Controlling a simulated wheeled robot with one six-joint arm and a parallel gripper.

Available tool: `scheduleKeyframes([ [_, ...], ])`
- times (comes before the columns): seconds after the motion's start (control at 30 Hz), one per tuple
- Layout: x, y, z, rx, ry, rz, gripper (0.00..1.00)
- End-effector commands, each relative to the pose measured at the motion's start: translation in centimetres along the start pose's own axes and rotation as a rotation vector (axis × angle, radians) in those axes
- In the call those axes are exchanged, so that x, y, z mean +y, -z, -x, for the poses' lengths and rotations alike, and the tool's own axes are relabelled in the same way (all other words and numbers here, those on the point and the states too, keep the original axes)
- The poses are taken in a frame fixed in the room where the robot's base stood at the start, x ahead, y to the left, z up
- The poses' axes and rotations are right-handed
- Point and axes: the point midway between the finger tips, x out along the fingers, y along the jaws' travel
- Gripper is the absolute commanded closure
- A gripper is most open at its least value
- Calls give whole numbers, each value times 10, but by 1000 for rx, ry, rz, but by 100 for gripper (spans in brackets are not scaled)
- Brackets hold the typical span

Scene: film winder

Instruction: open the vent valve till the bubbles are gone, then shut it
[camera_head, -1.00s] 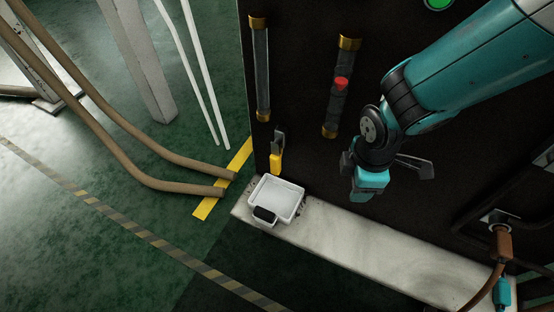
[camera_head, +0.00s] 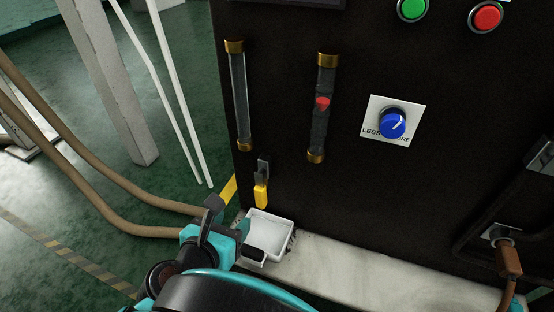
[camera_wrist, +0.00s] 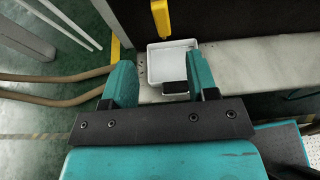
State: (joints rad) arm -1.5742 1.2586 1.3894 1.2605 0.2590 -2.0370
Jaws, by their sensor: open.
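The vent valve appears to be the small valve with a yellow handle (camera_head: 261,196), low on the dark panel and hanging straight down. The handle also shows at the top of the wrist view (camera_wrist: 161,20). Above it stands a clear sight tube (camera_head: 240,98) with brass ends; I cannot make out bubbles in it. A second tube (camera_head: 320,130) to its right holds a red float (camera_head: 322,103). My gripper (camera_head: 228,217) is open and empty, in front of and below the valve, apart from the handle. Its two teal fingers (camera_wrist: 161,72) flank the view of the tray.
A white tray (camera_head: 285,240) with a dark front tab sits on the pale ledge (camera_head: 360,275) below the valve. A blue LESS/MORE knob (camera_head: 392,124) and green (camera_head: 412,7) and red (camera_head: 486,16) buttons are on the panel. Brown hoses (camera_head: 100,205) run along the floor at left.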

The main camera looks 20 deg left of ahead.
Motion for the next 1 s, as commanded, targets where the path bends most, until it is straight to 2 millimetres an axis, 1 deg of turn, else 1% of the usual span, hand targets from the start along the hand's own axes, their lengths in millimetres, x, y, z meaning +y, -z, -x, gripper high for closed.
scheduleKeyframes([
  [0.03,-1,4,-13,0,4,-2,47],
  [0.4,-1,5,-99,2,4,-5,47],
  [0.5,-1,5,-119,1,3,-5,47],
  [0.6,0,4,-134,1,2,-4,47],
  [0.7,0,3,-145,1,2,-3,47],
  [0.8,0,2,-150,1,1,-3,47],
  [1.0,0,0,-152,1,1,-1,47],
])
